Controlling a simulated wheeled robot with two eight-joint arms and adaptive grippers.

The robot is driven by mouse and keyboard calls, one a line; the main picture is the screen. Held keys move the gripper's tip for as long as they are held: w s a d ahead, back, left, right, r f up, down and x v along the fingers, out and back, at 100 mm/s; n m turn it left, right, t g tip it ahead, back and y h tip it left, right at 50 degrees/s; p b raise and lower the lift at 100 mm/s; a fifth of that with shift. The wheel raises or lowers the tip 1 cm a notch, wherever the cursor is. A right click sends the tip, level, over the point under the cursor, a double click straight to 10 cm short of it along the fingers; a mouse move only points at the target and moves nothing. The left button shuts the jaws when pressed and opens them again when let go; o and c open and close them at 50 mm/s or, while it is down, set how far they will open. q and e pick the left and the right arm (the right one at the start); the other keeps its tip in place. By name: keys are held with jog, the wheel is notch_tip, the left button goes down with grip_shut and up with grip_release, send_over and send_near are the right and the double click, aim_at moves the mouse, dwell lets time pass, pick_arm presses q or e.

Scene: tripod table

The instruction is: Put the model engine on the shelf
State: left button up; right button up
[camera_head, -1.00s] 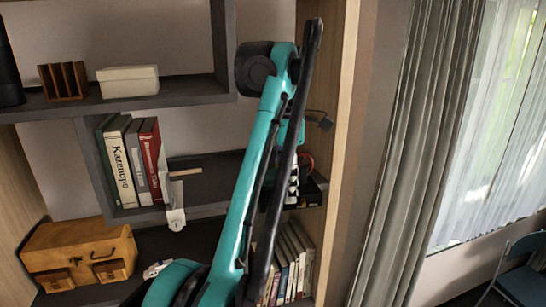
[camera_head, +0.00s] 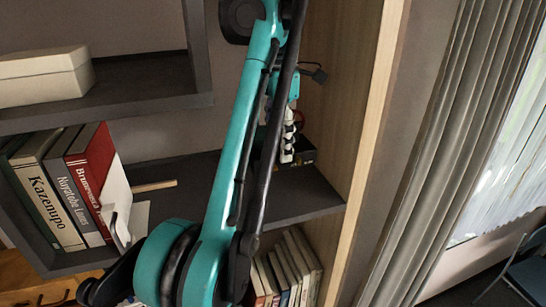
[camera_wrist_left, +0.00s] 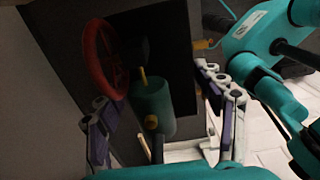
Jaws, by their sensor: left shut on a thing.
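The model engine shows partly in the head view as a red wheel (camera_head: 299,120) and a dark base (camera_head: 303,152), at the right end of the dark middle shelf board (camera_head: 300,195). I cannot tell whether the base touches the board. In the left wrist view its red wheel (camera_wrist_left: 104,52) and green cylinder (camera_wrist_left: 152,106) show between the fingers. My left gripper (camera_head: 287,145) is shut on the engine; its fingers also show in the left wrist view (camera_wrist_left: 162,105). My teal left arm hides part of the engine.
Books (camera_head: 75,190) stand on the left of the middle board, beside a wooden stick (camera_head: 153,186). A white box (camera_head: 42,75) is on the upper board. More books (camera_head: 290,265) stand below. A wooden side panel (camera_head: 365,120) bounds the right.

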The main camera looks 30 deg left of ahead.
pick_arm(q)
jog(key=f, duration=0.2)
jog(key=shift+s+d+f+b, duration=0.2)
jog(key=shift+s+f+b, duration=0.1)
jog(key=shift+f+b, duration=0.1)
jog(key=shift+w+a+f, duration=0.1)
jog(key=shift+w+f, duration=0.1)
jog(key=shift+f, duration=0.35)
jog(key=shift+w+a+f, duration=0.1)
jog(key=shift+w+f, duration=0.05)
jog(key=shift+f, duration=0.35)
jog(key=shift+w+a+f, duration=0.1)
jog(key=shift+f, duration=0.1)
jog(key=f, duration=0.3)
jog(key=shift+s+d+f, duration=0.2)
jog(key=shift+s+f, duration=0.1)
jog(key=shift+w+a+f, duration=0.1)
jog(key=shift+w+f, duration=0.1)
jog(key=shift+f, duration=0.05)
jog(key=shift+s+b, duration=0.1)
jog(key=shift+b, duration=0.25)
jog(key=o, duration=1.9)
